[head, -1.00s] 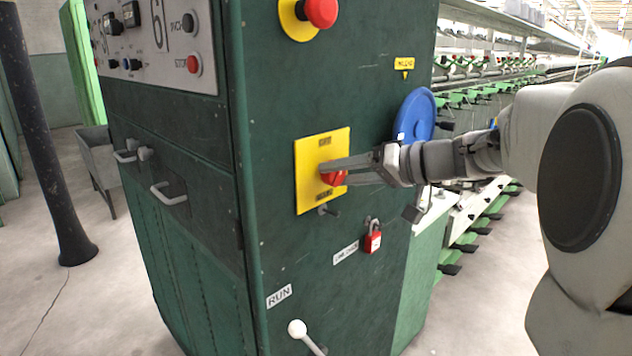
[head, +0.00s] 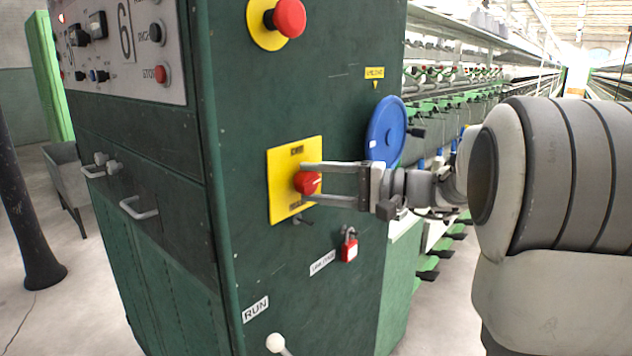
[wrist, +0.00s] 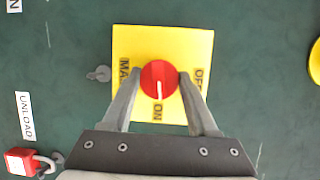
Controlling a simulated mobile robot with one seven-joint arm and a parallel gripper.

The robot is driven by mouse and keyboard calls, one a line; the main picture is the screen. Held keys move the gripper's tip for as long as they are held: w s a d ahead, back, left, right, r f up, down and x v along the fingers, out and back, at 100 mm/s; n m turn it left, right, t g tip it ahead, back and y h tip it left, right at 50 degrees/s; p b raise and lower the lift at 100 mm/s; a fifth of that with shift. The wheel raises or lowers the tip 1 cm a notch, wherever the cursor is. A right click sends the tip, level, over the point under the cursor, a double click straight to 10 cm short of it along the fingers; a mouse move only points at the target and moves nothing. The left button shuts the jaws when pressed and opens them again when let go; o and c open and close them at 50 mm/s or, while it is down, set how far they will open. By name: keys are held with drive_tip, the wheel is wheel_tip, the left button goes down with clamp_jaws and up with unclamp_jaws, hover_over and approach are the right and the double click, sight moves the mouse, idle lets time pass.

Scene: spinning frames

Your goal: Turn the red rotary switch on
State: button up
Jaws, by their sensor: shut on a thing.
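The red rotary switch (head: 308,182) is a round knob on a yellow plate (head: 283,204) on the green cabinet's side. In the wrist view the knob (wrist: 158,80) has a white mark that points down to the "ON" label; "OFF" is at the plate's right edge. My gripper (head: 308,182) reaches in from the right, with one finger above and one below the knob. In the wrist view my gripper (wrist: 158,78) has its fingers on the knob's left and right sides, shut on it.
A red push button (head: 289,17) is above the plate, and a blue disc (head: 386,132) is to its right. A red padlock (head: 349,249) hangs below my gripper. A white-knobbed lever (head: 276,343) is lower down. A black post (head: 24,215) stands at far left.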

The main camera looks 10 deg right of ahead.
drive_tip(key=shift+m, duration=0.8)
drive_tip(key=o, duration=1.4)
drive_tip(key=v, duration=0.5)
drive_tip(key=p+v, duration=0.1)
drive_tip(key=v, duration=0.5)
drive_tip(key=f+v, duration=0.1)
drive_tip(key=v, duration=0.5)
drive_tip(key=shift+s+d+p, duration=0.1)
drive_tip(key=shift+d+p, duration=0.15)
drive_tip(key=shift+p, duration=0.05)
drive_tip(key=shift+a, duration=0.1)
